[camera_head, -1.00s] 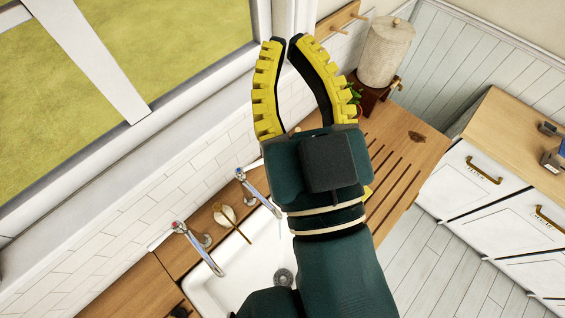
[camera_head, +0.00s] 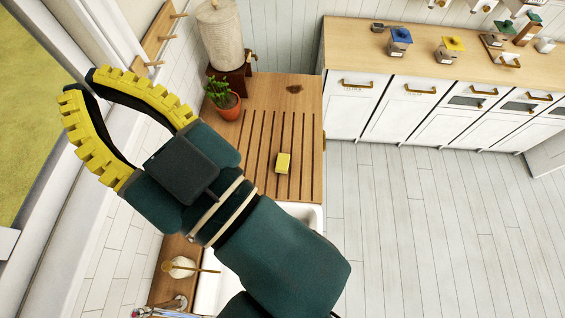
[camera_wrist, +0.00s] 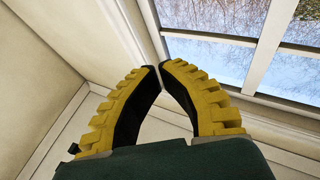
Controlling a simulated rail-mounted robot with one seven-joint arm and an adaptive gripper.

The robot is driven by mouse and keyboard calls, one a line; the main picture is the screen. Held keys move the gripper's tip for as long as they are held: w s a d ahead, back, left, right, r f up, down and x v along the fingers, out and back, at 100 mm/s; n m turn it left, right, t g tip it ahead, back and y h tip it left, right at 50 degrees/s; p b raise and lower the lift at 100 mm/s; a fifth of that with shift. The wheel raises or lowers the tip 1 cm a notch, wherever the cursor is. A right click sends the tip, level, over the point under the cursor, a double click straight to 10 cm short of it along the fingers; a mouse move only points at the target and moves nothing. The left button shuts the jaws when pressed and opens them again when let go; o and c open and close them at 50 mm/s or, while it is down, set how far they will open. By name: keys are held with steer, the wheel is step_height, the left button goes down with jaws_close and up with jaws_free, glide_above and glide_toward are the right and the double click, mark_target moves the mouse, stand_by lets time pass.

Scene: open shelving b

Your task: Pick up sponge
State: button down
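A yellow sponge (camera_head: 283,163) lies on the grooved wooden drainboard (camera_head: 264,118) beside the sink in the head view. It is not in the wrist view. My gripper (camera_head: 79,80), with yellow ribbed fingers, is up at the left of the head view, close to the window and well apart from the sponge. Its fingers bow outward and their tips come almost together, with nothing held between them. The wrist view shows the gripper (camera_wrist: 161,67) pointing at the wall and window frame.
A soap bottle (camera_head: 179,267) and tap (camera_head: 172,306) are by the white sink (camera_head: 209,293). A white cabinet row (camera_head: 430,101) stands beyond open floor (camera_head: 400,225).

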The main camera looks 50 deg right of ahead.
jaws_free()
stand_by(0.4)
